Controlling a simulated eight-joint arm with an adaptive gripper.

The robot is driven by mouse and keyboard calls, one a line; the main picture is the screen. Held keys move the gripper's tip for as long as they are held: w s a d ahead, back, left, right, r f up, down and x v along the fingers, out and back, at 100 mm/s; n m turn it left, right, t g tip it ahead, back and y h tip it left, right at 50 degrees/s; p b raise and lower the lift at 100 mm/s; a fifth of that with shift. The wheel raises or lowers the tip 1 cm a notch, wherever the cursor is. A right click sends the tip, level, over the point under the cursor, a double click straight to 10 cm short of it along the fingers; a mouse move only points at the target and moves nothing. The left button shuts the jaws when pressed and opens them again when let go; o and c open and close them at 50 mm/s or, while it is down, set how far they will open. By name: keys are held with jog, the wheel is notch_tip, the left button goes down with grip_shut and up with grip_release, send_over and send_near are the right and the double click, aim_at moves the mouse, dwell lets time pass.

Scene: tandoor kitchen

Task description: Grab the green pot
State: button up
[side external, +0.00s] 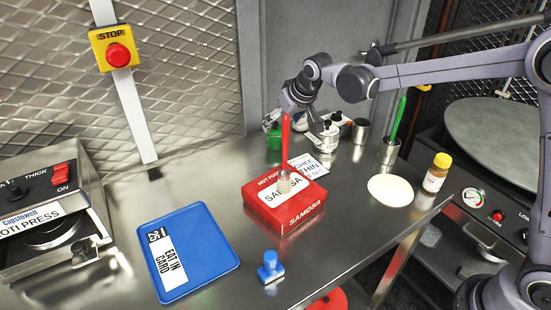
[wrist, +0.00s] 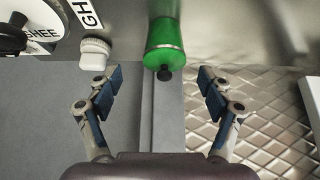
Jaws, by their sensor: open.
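The green pot (side external: 273,138) stands at the back of the steel counter, near the wall, partly hidden by my gripper in the side view. In the wrist view the green pot (wrist: 165,36) is at the top centre, its small black knob toward me. My gripper (wrist: 161,80) is open, its two fingers spread left and right. The pot lies just beyond the fingertips, roughly centred between them, and nothing is held. In the side view my gripper (side external: 300,118) is low at the back of the counter, beside the pot; contact cannot be told.
A white-lidded container (wrist: 95,53) is close to the left finger. A red samosa box (side external: 285,205) with a red-handled tool is in front. A steel cup (side external: 360,131) and a steel holder (side external: 389,151) stand right. A blue board (side external: 190,252) lies front left.

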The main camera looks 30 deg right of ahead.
aim_at(276, 129)
jog(key=shift+a+x, duration=0.15)
jog(key=shift+x, duration=1.4)
jog(key=shift+a+x, duration=0.15)
jog(key=shift+x, duration=1.4)
jog(key=c, duration=1.4)
